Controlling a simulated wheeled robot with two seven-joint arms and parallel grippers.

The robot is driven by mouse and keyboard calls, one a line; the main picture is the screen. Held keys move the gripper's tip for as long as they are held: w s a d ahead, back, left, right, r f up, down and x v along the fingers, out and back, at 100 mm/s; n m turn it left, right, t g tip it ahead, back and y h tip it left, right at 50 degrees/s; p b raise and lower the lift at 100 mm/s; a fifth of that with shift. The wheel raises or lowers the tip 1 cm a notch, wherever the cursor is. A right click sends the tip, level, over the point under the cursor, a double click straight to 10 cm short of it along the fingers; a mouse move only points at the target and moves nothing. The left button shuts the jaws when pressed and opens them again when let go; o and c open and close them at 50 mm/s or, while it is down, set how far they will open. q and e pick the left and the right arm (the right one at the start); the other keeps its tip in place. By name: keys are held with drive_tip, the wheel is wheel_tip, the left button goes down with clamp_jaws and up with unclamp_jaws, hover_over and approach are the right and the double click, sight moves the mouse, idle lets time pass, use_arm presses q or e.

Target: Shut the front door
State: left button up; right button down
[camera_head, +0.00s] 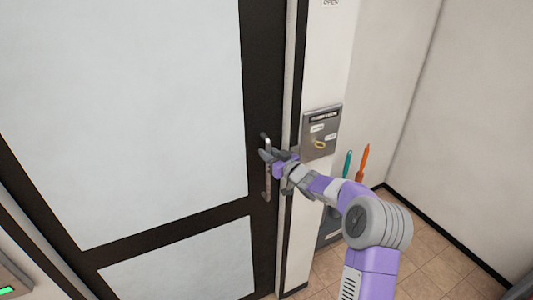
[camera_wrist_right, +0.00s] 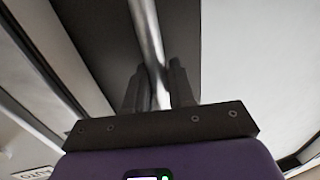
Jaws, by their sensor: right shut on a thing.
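The front door (camera_head: 262,60) has a dark frame and pale panels and fills the left and middle of the head view. Its right edge is close to the white door post (camera_head: 297,225); I cannot tell whether it is fully shut. A vertical metal bar handle (camera_head: 267,188) is on the door's right side. My right gripper (camera_head: 267,157) is shut on the handle. In the right wrist view the bar handle (camera_wrist_right: 146,30) runs between the two fingers of the gripper (camera_wrist_right: 158,85). My left gripper is not in view.
The tiled floor (camera_head: 430,265) at lower right is clear near the side wall.

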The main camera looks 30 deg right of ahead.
drive_tip(key=c, duration=1.4)
unclamp_jaws()
drive_tip(key=shift+d+r, duration=0.25)
drive_tip(key=shift+d, duration=0.15)
drive_tip(key=o, duration=0.3)
drive_tip(key=shift+d+f, duration=0.1)
drive_tip(key=shift+f, duration=0.05)
drive_tip(key=shift+a, duration=0.2)
drive_tip(key=shift+f, duration=0.1)
drive_tip(key=s+d, duration=0.1)
drive_tip(key=s, duration=0.6)
drive_tip(key=shift+s+b, duration=0.25)
drive_tip(key=shift+b, duration=0.05)
